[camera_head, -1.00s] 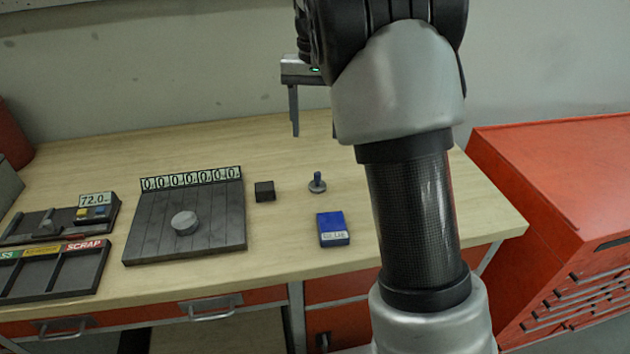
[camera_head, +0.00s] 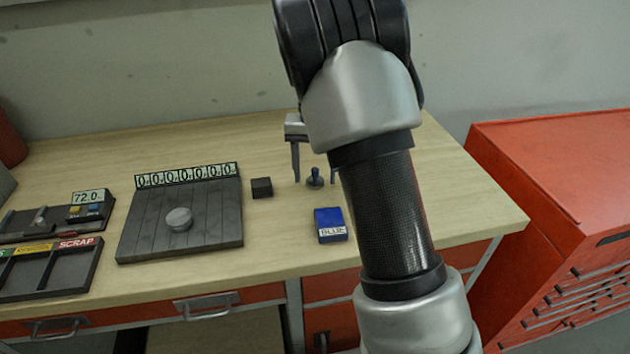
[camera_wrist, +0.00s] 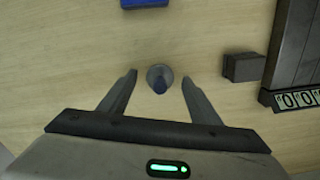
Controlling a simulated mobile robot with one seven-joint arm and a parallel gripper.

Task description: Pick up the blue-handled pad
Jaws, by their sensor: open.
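The blue-handled pad (camera_head: 315,178) stands upright on the wooden bench, a small round base with a blue knob on top. It also shows in the wrist view (camera_wrist: 159,78), seen from above, near the line between the two fingertips. My gripper (camera_head: 314,182) is open and empty, its fingers pointing down on either side of the pad as seen from the head camera. In the wrist view my gripper (camera_wrist: 159,74) has one finger left and one right of the pad, neither touching it. My arm hides part of the right finger in the head view.
A blue box (camera_head: 331,225) labelled BLUE lies in front of the pad. A dark block (camera_head: 262,188) sits to the left, beside a grooved plate (camera_head: 140,235) with a round disc (camera_head: 178,219). A red cabinet (camera_head: 560,190) stands at the right.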

